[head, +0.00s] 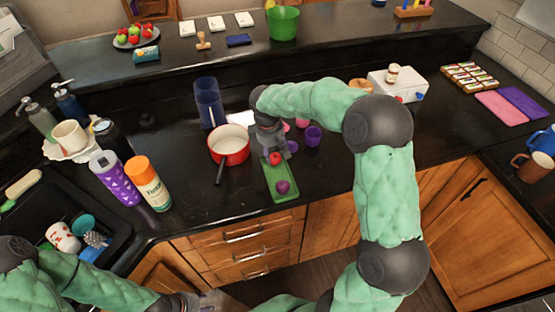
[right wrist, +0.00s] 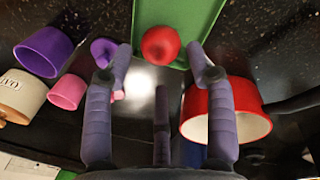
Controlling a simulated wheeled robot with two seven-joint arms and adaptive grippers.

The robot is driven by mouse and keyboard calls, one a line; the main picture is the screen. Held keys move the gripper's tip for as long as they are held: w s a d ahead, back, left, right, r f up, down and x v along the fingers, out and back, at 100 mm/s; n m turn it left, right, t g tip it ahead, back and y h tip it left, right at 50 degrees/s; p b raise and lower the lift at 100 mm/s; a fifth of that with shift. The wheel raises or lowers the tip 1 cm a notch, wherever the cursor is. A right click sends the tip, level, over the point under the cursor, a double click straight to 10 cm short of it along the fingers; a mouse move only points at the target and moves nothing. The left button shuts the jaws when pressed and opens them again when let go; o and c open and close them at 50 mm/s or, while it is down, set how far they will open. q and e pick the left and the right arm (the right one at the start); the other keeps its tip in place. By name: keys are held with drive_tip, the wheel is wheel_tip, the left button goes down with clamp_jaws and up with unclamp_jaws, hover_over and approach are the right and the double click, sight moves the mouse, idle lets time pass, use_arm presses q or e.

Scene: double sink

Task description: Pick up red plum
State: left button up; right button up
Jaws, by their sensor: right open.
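The red plum (head: 275,158) sits at the far end of a green tray (head: 278,194) on the dark counter. It also shows in the right wrist view (right wrist: 160,46), ahead of and between my spread fingertips. My right gripper (head: 270,152) is open and points down over the tray's far end. In the right wrist view its fingers (right wrist: 160,60) hold nothing. A purple plum (head: 282,187) lies nearer on the tray. My left gripper (head: 200,302) shows only partly at the bottom edge of the head view, and its jaws cannot be made out.
A red pot (head: 229,145) stands close left of the tray; it also shows in the right wrist view (right wrist: 240,112). A purple cup (head: 313,136) and a pink cup (right wrist: 67,92) stand on the other side. Bottles (head: 150,184) stand further left. Counter right of the tray is clear.

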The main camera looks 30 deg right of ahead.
sight(274, 156)
drive_tip(key=f, duration=0.2)
drive_tip(key=f+b, duration=0.1)
drive_tip(key=f, duration=0.1)
drive_tip(key=shift+w+d, duration=0.25)
drive_tip(key=c, duration=0.9)
drive_tip(key=shift+r, duration=0.1)
